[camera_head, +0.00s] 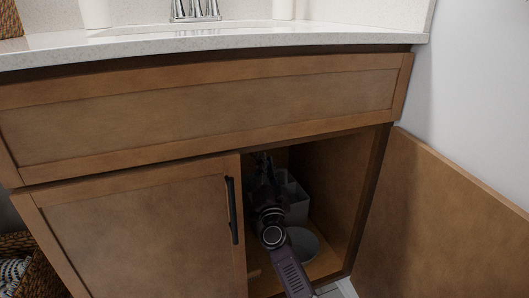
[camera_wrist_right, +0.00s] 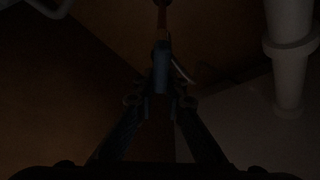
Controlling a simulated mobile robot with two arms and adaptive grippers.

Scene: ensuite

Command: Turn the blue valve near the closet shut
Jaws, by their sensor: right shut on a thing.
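The blue valve (camera_wrist_right: 161,68) shows in the dim right wrist view, at the end of a copper-coloured pipe (camera_wrist_right: 161,20). My right gripper (camera_wrist_right: 160,103) has its two fingers closed around the blue valve. In the head view my right gripper (camera_head: 265,168) reaches into the open cabinet under the sink, and the valve is hidden there. The exact turn of the valve is too dark to tell. My left gripper is in neither view.
A white drain pipe (camera_wrist_right: 289,60) stands right of the gripper. A grey divided container (camera_head: 297,200) sits inside the cabinet (camera_head: 335,185). The right cabinet door (camera_head: 450,220) is open; the left door (camera_head: 140,240) is closed. The countertop (camera_head: 330,38) is above.

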